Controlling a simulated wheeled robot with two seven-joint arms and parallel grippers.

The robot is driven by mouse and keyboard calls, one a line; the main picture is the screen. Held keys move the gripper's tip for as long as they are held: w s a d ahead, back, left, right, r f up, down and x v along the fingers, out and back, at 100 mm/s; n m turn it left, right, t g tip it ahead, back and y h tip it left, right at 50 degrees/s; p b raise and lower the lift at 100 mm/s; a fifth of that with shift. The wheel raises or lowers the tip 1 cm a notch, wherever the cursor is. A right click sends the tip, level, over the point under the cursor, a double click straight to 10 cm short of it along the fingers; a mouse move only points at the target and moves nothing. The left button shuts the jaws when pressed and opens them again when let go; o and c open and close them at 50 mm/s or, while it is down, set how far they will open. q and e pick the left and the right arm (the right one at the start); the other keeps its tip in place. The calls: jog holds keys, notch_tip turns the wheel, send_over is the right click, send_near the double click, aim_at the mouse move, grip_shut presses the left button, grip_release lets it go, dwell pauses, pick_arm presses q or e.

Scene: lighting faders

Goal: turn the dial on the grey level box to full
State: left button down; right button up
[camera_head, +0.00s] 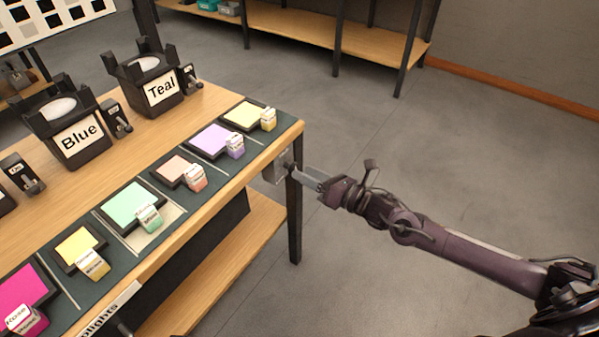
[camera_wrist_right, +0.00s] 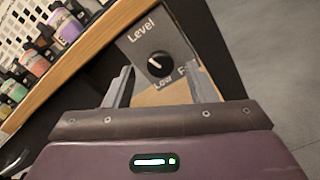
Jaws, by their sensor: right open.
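The grey level box (camera_head: 279,166) is fixed to the end of the wooden table, below its top edge. My right gripper (camera_head: 306,178) is open and faces the box. In the wrist view its two fingers (camera_wrist_right: 157,80) stand either side of the dial's line, apart from it. My left gripper is out of view.
The table (camera_head: 196,112) holds black lamp-like units labelled Blue (camera_head: 82,137) and Teal (camera_head: 161,90), and a row of coloured pads with small labelled blocks. A dark table leg (camera_head: 294,220) stands beside the box. The floor to the right is clear.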

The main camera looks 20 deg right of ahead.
aim_at(291, 167)
jog(key=shift+x, duration=1.55)
jog(key=c, duration=0.9)
jog(key=shift+c, duration=0.2)
